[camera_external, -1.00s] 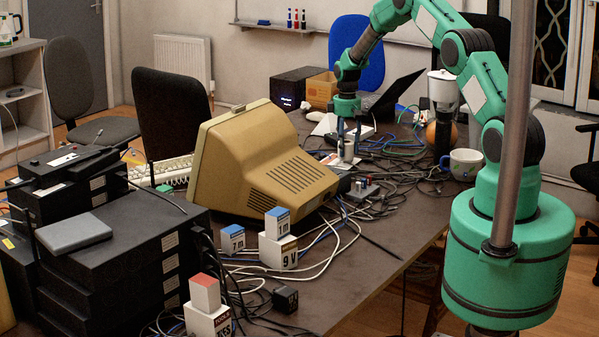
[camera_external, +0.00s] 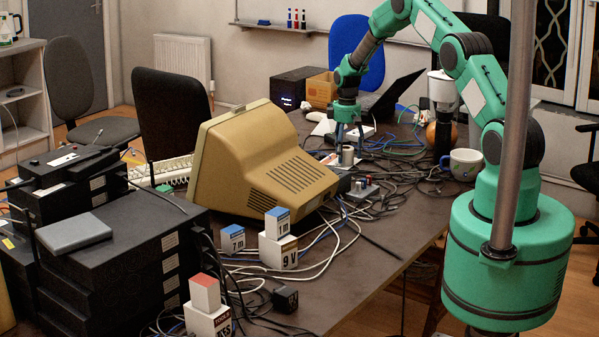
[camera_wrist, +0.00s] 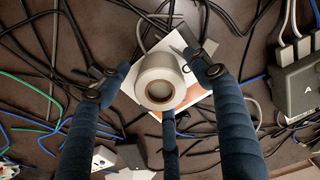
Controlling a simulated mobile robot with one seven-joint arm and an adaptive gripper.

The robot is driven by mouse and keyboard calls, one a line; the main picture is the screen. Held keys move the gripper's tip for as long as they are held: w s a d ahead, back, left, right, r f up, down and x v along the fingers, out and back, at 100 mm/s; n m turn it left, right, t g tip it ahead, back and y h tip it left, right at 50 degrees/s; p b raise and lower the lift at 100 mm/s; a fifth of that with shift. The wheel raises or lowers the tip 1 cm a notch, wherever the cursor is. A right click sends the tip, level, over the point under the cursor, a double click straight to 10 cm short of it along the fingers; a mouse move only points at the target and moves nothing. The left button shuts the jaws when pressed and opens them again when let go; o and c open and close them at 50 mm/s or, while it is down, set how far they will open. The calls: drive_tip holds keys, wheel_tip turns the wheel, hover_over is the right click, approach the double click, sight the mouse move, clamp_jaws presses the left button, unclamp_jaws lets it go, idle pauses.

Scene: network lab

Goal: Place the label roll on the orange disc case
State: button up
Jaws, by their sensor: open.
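The label roll (camera_wrist: 159,82), a pale grey ring with an open core, shows in the wrist view between my gripper's spread fingers. It also shows small in the external view (camera_external: 347,156). My gripper (camera_wrist: 152,74) is open, with its dark blue fingers around the roll and visible gaps at the left and right. In the external view my gripper (camera_external: 349,149) points down at the desk behind the beige monitor. A flat white piece with an orange-red edge (camera_wrist: 131,114) lies under the roll. I cannot tell whether this is the orange disc case; no other case shows clearly.
Black, green and blue cables cover the desk around the roll. The beige monitor (camera_external: 262,165) stands left of my gripper. A grey power strip (camera_wrist: 300,88) lies at the right in the wrist view. A mug (camera_external: 465,163) stands to the right.

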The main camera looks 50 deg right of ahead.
sight(346, 148)
drive_tip(key=shift+r, duration=0.15)
wheel_tip(346, 148, up, 12)
drive_tip(key=p, duration=0.2)
idle(0.5)
idle(0.5)
